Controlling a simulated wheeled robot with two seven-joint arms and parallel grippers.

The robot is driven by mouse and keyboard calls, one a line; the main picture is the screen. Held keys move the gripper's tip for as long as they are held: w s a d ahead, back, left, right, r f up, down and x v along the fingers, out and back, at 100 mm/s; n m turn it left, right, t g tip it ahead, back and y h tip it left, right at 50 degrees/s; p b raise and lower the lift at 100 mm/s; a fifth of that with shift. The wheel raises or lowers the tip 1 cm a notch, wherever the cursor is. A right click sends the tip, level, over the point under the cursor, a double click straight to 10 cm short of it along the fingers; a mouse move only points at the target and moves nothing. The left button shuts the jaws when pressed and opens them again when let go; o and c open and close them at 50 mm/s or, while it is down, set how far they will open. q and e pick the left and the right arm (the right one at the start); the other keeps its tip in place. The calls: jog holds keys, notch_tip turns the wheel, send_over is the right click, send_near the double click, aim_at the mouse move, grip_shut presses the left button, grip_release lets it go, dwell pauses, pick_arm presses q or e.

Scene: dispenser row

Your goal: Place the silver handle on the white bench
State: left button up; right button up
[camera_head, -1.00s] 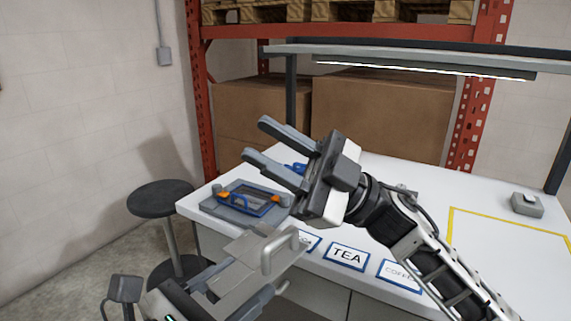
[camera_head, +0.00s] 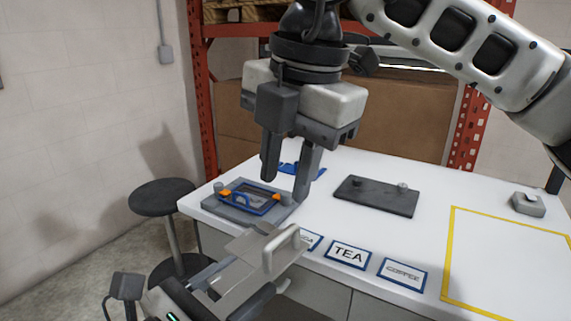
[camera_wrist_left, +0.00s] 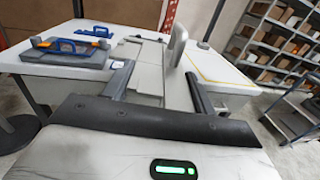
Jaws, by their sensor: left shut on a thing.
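The silver handle (camera_head: 283,250) is a rounded grey grip on a flat grey plate, at the lower middle of the head view. My left gripper (camera_head: 250,283) is shut on it and holds it in front of the white bench (camera_head: 385,235), near its front edge. In the left wrist view the handle (camera_wrist_left: 177,48) stands up from its plate between the fingers. My right gripper (camera_head: 286,188) points down with its fingers apart and empty, over the left part of the bench.
A grey fixture with a blue-handled frame (camera_head: 250,199) sits at the bench's left corner. A dark plate (camera_head: 376,196) lies mid-bench. Labels, including TEA (camera_head: 348,254), line the front. A yellow outline (camera_head: 449,250) marks bare bench at right. A black stool (camera_head: 162,196) stands left.

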aim_at(274, 238)
jog(key=f, duration=0.3)
jog(key=w+a+f, duration=0.1)
jog(key=f, duration=0.7)
jog(key=shift+w+a+f, duration=0.15)
jog(key=shift+a+f, duration=0.1)
jog(key=shift+a, duration=0.15)
grip_shut()
pick_arm(q)
jog(key=o, duration=1.1)
pick_arm(e)
jog(key=shift+r, duration=0.1)
pick_arm(q)
jog(key=a+f+n+t+y, duration=0.4)
jog(key=a+f+n+y, duration=0.4)
jog(key=a+y, duration=0.3)
jog(key=shift+w+a+f+y, duration=0.3)
jog(key=shift+w+a+f, duration=0.25)
jog(key=shift+a, duration=0.5)
jog(key=shift+s, duration=0.1)
